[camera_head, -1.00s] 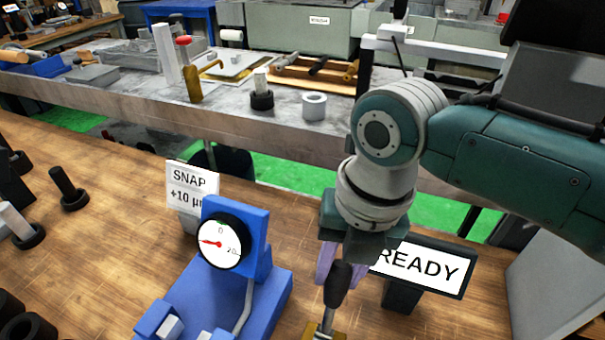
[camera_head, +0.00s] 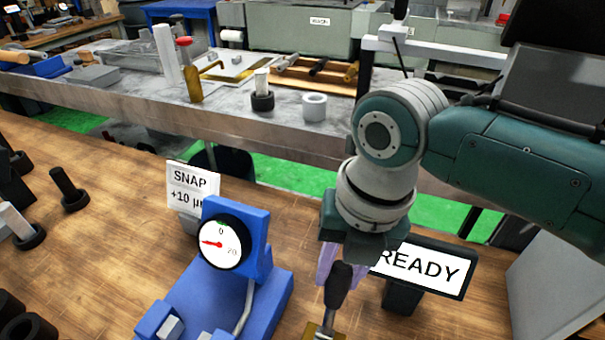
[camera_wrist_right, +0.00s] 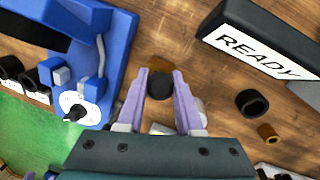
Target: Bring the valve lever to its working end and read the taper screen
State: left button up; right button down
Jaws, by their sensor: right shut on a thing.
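The valve lever (camera_head: 338,285) has a black handle that stands up, leaning slightly, from a brass base (camera_head: 322,331) at the bottom edge of the head view. In the right wrist view its dark round knob (camera_wrist_right: 160,85) lies between the purple fingers. My right gripper (camera_head: 328,264) is shut on the lever from above. It also shows in the right wrist view (camera_wrist_right: 160,77). The taper screen (camera_head: 425,268) stands to the right of the lever and reads "READY"; my gripper covers its left edge in the head view. My left gripper is not in view.
A blue snap gauge (camera_head: 255,295) with a round dial (camera_head: 222,242) stands left of the lever. Behind it is a card (camera_head: 190,188) reading "SNAP +10". Dark rings and plugs (camera_head: 68,188) stand at the left. Bare wooden bench (camera_head: 110,240) lies between.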

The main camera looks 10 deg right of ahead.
aim_at(331, 291)
jog(key=shift+r, duration=0.1)
jog(key=shift+s+a+r+p, duration=0.1)
jog(key=shift+s+r+p, duration=0.1)
jog(key=shift+p, duration=0.35)
jog(key=s+t+h+p, duration=0.1)
jog(key=p, duration=0.1)
jog(key=s+a+r+t+p, duration=0.1)
jog(key=p, duration=0.1)
jog(key=shift+a+h, duration=0.2)
jog(key=shift+h, duration=0.2)
jog(key=s+t+p, duration=0.1)
jog(key=s+a+t+h+p, duration=0.1)
jog(key=shift+a+f+t, duration=0.1)
jog(key=shift+a+t, duration=0.2)
jog(key=shift+s+a+f+n+t+h+b, duration=0.2)
jog(key=shift+s+a+t+h+b, duration=0.2)
jog(key=shift+s+t, duration=0.2)
jog(key=shift+s+a+f+n+t+h+b, duration=0.1)
jog(key=shift+s+a+f+t+h+b, duration=0.15)
jog(key=shift+s+t+h+b, duration=0.4)
jog(key=shift+s+a+f+n+t+h+b, duration=0.1)
jog(key=shift+s+a+f+t+h+b, duration=0.2)
jog(key=shift+t, duration=0.45)
jog(key=shift+s+r, duration=0.1)
jog(key=c, duration=0.6)
grip_release()
jog(key=shift+o, duration=0.2)
